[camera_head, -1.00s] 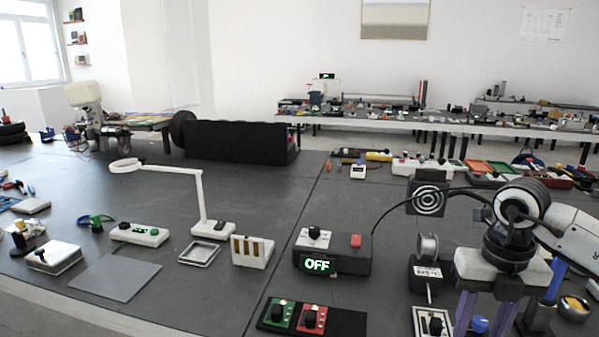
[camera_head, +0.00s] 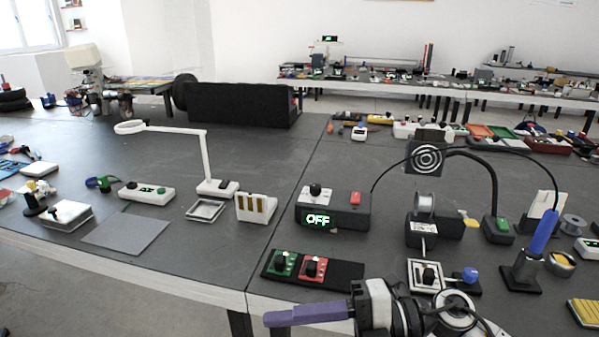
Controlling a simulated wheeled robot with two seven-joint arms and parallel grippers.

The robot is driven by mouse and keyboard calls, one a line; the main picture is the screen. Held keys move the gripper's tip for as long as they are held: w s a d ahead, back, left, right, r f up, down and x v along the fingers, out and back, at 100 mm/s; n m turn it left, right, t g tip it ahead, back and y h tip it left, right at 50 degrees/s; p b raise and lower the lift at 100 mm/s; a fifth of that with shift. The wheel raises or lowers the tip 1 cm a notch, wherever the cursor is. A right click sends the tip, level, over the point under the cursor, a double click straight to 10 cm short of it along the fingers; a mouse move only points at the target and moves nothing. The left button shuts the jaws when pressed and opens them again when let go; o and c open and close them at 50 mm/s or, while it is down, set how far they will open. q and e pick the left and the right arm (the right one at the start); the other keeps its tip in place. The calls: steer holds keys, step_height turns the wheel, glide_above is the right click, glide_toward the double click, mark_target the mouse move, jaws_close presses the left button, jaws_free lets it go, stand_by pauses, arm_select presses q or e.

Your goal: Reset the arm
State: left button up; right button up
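My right gripper (camera_head: 308,313) is at the bottom of the view, by the near edge of the table. Its purple fingers point left and lie nearly side-on, one behind the other, so I cannot tell the gap between them. Nothing shows held at the visible finger. The wrist and arm behind it run out through the bottom edge right of the middle. My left gripper is not in view.
Above the gripper lies a black panel with green and red switch blocks (camera_head: 312,268). Behind it is a box reading OFF (camera_head: 333,211). A blue-handled tool (camera_head: 540,235) stands upright at right. A grey square plate (camera_head: 127,231) lies at left.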

steer(key=w+d+f+m+t, duration=0.1)
steer(key=w+d+m+t, duration=0.35)
steer(key=m+t, duration=1)
steer(key=d+f+m+t+h, duration=0.2)
steer(key=d+f+m+h, duration=0.4)
steer(key=f+m+h, duration=0.3)
steer(key=s+d+f+m+g+h, duration=0.2)
steer(key=s+d+f+m+g, duration=0.1)
steer(key=s+f, duration=0.5)
steer(key=s+d+f+m+g+h, duration=0.3)
steer(key=s+f, duration=0.5)
steer(key=f, duration=0.5)
steer(key=shift+s+d+f+m+g, duration=0.35)
steer(key=shift+d+m+g, duration=0.3)
steer(key=shift+d+m, duration=0.2)
